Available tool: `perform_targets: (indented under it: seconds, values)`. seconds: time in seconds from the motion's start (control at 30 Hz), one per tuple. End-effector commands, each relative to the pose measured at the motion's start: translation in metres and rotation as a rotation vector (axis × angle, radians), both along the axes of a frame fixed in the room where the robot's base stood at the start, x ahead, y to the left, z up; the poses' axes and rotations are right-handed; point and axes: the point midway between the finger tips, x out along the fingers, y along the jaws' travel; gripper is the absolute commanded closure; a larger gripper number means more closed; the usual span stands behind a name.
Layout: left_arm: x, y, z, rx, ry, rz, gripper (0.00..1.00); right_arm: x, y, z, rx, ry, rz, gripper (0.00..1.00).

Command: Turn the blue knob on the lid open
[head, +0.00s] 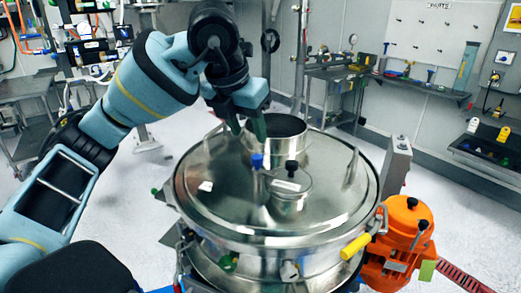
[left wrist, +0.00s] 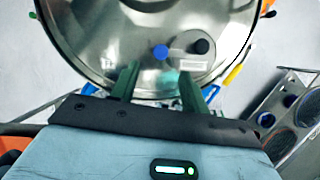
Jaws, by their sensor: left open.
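The blue knob (head: 257,161) stands on the shiny round steel lid (head: 230,205), left of a small round cap (head: 290,187) with a black knob (head: 292,167). In the left wrist view the blue knob (left wrist: 160,53) shows ahead of the fingertips, roughly centred between them. My left gripper (head: 246,129) is open and empty, above the back part of the lid, pointing down. Its two green fingers also show spread apart in the left wrist view (left wrist: 159,75). It looks apart from the knob; the exact height gap is hard to tell. My right gripper is not in view.
An open steel cylinder (head: 285,128) rises from the lid's back, close beside my left fingers. An upright handle (head: 351,168) stands on the lid's right. An orange motor (head: 400,235) and yellow handle (head: 355,247) sit at the right side. Benches line the walls.

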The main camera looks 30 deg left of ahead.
Motion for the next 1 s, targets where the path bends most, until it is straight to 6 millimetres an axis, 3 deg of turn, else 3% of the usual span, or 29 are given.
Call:
perform_targets:
  seconds: [0.6,0.97,1.0]
  values:
    - [0.027,-0.001,-0.068,-0.002,0.003,-0.003,0.54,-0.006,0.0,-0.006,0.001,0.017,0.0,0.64]
    - [0.029,-0.001,-0.072,-0.003,0.001,-0.004,0.54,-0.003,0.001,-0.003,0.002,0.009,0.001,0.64]
    - [0.029,-0.001,-0.072,-0.003,0.001,-0.004,0.58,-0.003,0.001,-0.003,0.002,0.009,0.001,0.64]
